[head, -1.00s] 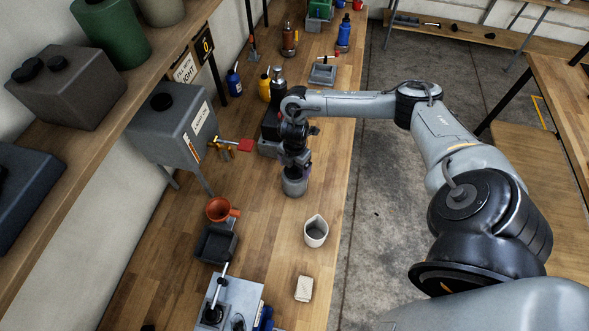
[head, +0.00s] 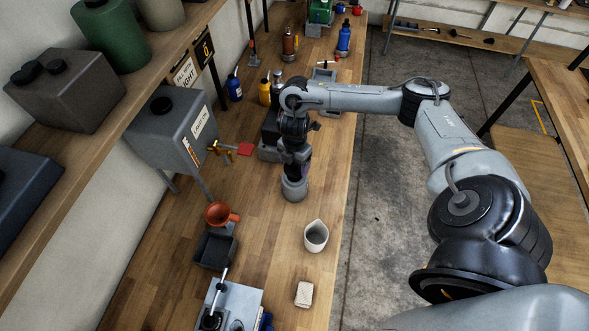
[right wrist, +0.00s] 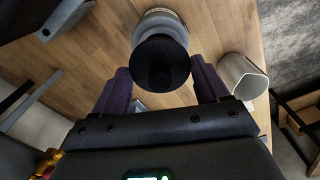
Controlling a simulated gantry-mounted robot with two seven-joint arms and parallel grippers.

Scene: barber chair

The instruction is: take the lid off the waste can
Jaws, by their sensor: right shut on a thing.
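The waste can (head: 294,190) is a small grey round can standing on the wooden bench, directly under my right gripper (head: 294,170). In the right wrist view, its dark round top (right wrist: 160,62), which looks like the lid, sits between the two purple fingers of my right gripper (right wrist: 163,85). The grey rim of the can (right wrist: 158,18) shows just behind the dark top. My right gripper is shut on this dark lid. Whether the lid has parted from the can I cannot tell. My left gripper is in neither view.
A grey pitcher (head: 316,236) stands close in front of the can, near the bench edge. A pale block (head: 304,294) lies farther forward. An orange funnel (head: 219,213) and black tray (head: 215,248) are to the left. A grey tank (head: 170,130) with a red-handled tap stands at the wall.

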